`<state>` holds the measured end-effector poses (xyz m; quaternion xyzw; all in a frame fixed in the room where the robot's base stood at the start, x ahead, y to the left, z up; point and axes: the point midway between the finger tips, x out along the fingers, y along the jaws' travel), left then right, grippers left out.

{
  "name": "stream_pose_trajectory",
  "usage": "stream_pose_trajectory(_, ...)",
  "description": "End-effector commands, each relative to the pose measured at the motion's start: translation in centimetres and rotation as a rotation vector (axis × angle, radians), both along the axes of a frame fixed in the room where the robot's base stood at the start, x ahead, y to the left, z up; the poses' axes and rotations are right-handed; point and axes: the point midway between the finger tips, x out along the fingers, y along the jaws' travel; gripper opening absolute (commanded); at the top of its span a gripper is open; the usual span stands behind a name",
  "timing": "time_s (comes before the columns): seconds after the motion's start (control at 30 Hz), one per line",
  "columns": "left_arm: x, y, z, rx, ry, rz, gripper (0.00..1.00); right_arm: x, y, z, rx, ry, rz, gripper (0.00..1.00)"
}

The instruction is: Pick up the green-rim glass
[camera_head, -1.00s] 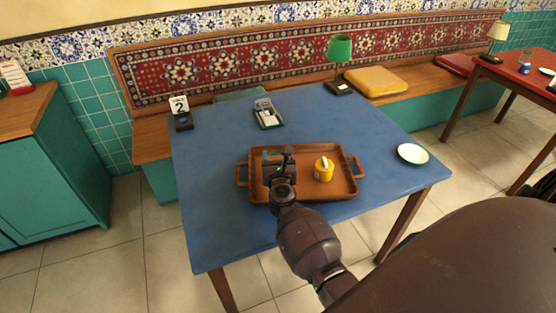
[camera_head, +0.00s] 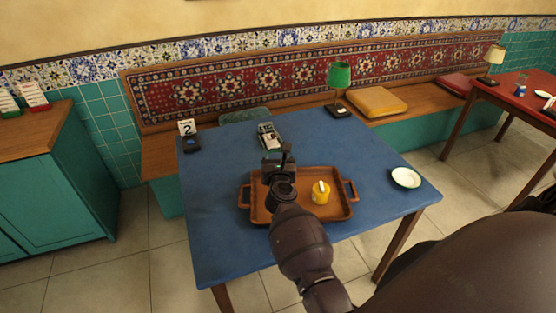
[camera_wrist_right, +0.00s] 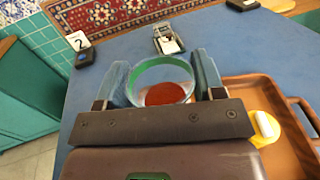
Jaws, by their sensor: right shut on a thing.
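The green-rim glass (camera_wrist_right: 162,82) sits between the two fingers of my right gripper (camera_wrist_right: 163,84) in the right wrist view. Its round rim is green and a red-brown content shows inside. The fingers press on it from both sides. In the head view my right gripper (camera_head: 279,168) is over the left part of the brown tray (camera_head: 330,212), and my own wrist hides the glass there. How far the glass is above the tray is hard to tell. My left gripper is not in view.
A white plate (camera_head: 406,178) lies at the blue table's right.

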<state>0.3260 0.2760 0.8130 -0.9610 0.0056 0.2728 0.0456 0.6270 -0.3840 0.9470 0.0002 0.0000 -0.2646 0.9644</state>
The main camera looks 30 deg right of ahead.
Motion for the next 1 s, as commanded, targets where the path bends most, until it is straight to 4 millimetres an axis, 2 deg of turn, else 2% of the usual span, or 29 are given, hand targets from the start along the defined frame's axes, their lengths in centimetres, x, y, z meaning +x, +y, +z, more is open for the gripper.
stream_pose_trajectory(0.03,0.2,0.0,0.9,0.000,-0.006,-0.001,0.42,0.0,0.0,1.1,-0.001,-0.003,0.000,0.33)
stream_pose_trajectory(0.4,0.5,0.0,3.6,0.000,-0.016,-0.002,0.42,0.0,0.0,4.4,-0.001,-0.003,0.000,0.33)
stream_pose_trajectory(0.7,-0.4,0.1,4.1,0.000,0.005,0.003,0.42,0.0,0.0,6.3,-0.001,-0.002,0.000,0.33)
stream_pose_trajectory(1.0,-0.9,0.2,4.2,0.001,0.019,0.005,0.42,0.0,0.0,7.4,-0.001,-0.002,0.000,0.33)
